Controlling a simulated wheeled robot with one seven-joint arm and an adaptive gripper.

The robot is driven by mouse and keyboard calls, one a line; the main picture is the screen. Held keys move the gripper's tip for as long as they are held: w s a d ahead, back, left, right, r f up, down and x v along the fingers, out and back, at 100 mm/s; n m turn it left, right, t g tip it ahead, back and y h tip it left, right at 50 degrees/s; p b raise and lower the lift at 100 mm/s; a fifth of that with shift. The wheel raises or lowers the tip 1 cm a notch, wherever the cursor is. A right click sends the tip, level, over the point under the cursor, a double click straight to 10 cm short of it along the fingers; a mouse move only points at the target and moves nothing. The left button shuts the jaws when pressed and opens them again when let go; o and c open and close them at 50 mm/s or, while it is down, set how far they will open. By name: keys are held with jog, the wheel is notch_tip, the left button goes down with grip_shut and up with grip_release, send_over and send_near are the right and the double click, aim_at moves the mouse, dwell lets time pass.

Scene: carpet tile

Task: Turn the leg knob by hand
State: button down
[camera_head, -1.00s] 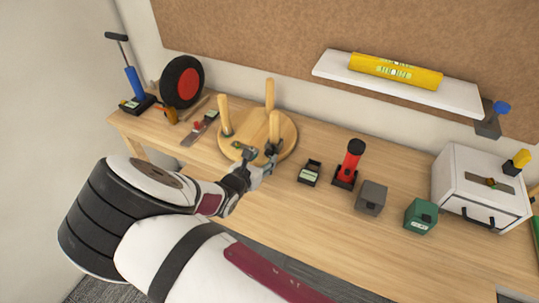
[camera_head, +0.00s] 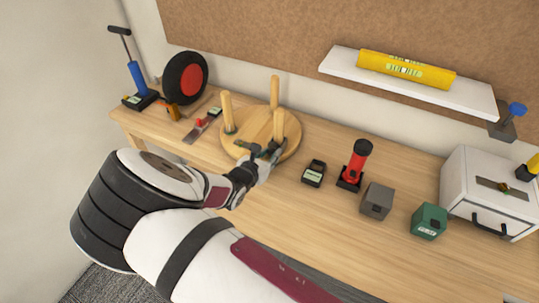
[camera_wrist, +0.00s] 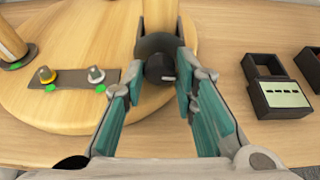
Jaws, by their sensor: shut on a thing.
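A round wooden stool (camera_head: 240,143) lies upside down on the bench with its legs pointing up. A dark knob (camera_wrist: 160,68) sits at the foot of the front right leg (camera_head: 279,125), which also shows at the top of the wrist view (camera_wrist: 160,17). My gripper (camera_wrist: 159,78) is shut on the leg knob, with one teal-padded finger on each side of it. In the head view my gripper (camera_head: 267,157) is at the stool's front right edge, and the knob is mostly hidden by it.
A small plate (camera_wrist: 70,79) with two little knobs lies on the stool's underside. A black digital display box (camera_head: 313,174) stands right of the stool. Beyond it are a red-and-black tool (camera_head: 358,162), a grey box (camera_head: 377,202) and a green box (camera_head: 429,221). A wheel (camera_head: 186,78) stands back left.

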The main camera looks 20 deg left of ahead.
jog(key=shift+a+n+h, duration=0.1)
jog(key=shift+n+h, duration=0.3)
jog(key=shift+n, duration=0.1)
jog(key=c, duration=1.3)
grip_release()
jog(key=shift+s, duration=0.1)
jog(key=v, duration=1.1)
jog(key=shift+s+r, duration=0.15)
jog(key=shift+s, duration=0.2)
